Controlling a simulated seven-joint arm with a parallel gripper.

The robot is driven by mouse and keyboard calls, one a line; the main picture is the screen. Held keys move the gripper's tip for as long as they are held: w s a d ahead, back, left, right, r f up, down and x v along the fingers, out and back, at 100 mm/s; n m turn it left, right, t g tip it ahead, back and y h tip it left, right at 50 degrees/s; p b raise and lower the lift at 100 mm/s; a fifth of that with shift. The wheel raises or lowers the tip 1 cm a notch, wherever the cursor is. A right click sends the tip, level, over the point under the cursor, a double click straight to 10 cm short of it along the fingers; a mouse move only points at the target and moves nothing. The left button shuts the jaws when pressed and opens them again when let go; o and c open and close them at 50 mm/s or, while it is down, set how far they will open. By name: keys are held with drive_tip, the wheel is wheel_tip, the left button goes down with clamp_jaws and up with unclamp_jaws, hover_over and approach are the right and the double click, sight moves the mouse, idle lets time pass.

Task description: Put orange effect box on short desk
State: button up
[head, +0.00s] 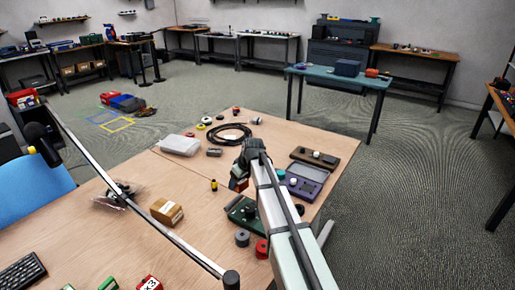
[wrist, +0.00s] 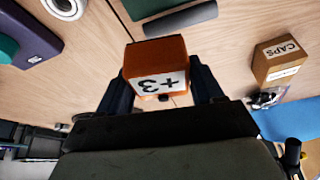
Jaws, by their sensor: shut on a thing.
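The orange effect box (wrist: 156,55) is between the two dark fingers of my gripper (wrist: 162,82) in the wrist view. It has a white label reading "+3", upside down in that view. My gripper (head: 243,172) is shut on it above the right part of the wooden table (head: 150,240) in the head view, where the arm and fingers mostly hide the box. A teal-topped desk (head: 318,76) stands apart at the back right; I cannot tell for sure whether it is the short desk.
The wooden table holds a CAPS box (head: 166,212), a black cable coil (head: 230,133), a purple case (head: 305,180) and a clear container (head: 180,145). A dark case (head: 347,68) and an orange item (head: 372,72) sit on the teal desk. Open carpet (head: 400,160) lies between.

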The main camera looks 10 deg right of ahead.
drive_tip(key=w+d+n, duration=0.1)
drive_tip(key=w+d, duration=0.3)
drive_tip(key=w, duration=0.6)
drive_tip(key=w+d+n, duration=0.1)
drive_tip(key=w+d, duration=0.3)
drive_tip(key=w, duration=0.6)
wheel_tip(320, 180, down, 10)
drive_tip(key=shift+w+a+r, duration=0.1)
drive_tip(key=shift+a+r, duration=0.05)
drive_tip(key=shift+r, duration=0.1)
drive_tip(key=shift+f, duration=0.15)
drive_tip(key=o, duration=1.1)
drive_tip(key=shift+o, duration=0.2)
drive_tip(key=v, duration=1.2)
drive_tip(key=shift+w, duration=0.15)
